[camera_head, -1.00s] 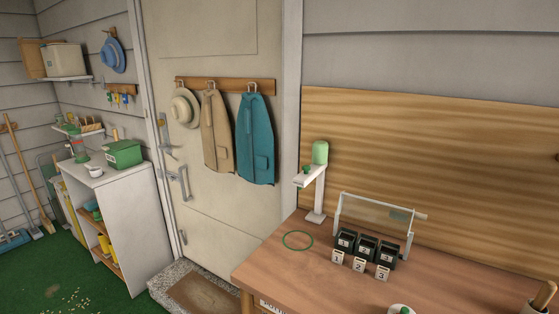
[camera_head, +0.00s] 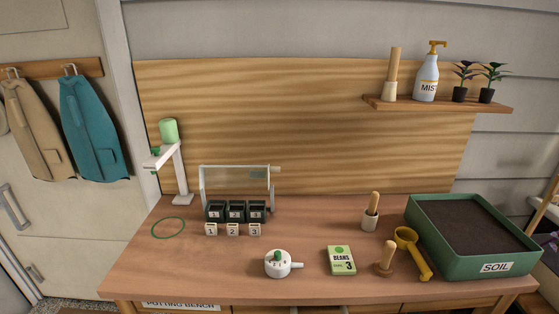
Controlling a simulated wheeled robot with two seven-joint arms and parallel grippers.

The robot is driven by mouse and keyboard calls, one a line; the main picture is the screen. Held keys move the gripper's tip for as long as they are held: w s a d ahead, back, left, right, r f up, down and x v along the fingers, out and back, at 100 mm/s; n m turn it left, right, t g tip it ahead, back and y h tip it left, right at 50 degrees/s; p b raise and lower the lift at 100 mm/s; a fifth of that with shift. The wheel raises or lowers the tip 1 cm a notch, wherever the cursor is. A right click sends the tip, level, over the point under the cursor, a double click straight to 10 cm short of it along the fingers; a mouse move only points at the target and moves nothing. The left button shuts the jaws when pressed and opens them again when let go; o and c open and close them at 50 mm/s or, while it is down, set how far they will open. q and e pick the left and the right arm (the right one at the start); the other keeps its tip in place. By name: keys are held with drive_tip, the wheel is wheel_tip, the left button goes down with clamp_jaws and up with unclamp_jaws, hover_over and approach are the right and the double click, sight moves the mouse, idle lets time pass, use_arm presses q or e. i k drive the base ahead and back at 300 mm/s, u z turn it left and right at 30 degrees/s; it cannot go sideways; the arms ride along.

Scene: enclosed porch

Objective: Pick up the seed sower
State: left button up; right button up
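The seed sower appears to be the small round white device (camera_head: 277,265) with a green knob on top and a short spout pointing right. It stands near the front edge of the wooden potting bench (camera_head: 200,267), left of a green seed packet (camera_head: 341,260) marked "BEANS 3". Nothing touches or covers it. Neither of my grippers is in view.
Three black pots (camera_head: 236,211) with numbered tags stand behind it under a clear-panelled frame. A white stand (camera_head: 179,175) is at left. A wooden tool (camera_head: 386,260), yellow scoop (camera_head: 410,252) and green soil tray (camera_head: 484,261) are at right. A shelf (camera_head: 440,105) hangs above.

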sight(275, 270)
drive_tip(key=u, duration=1)
drive_tip(key=k, duration=1.15)
drive_tip(key=z, duration=1.75)
drive_tip(key=i, duration=0.5)
drive_tip(key=u, duration=0.1)
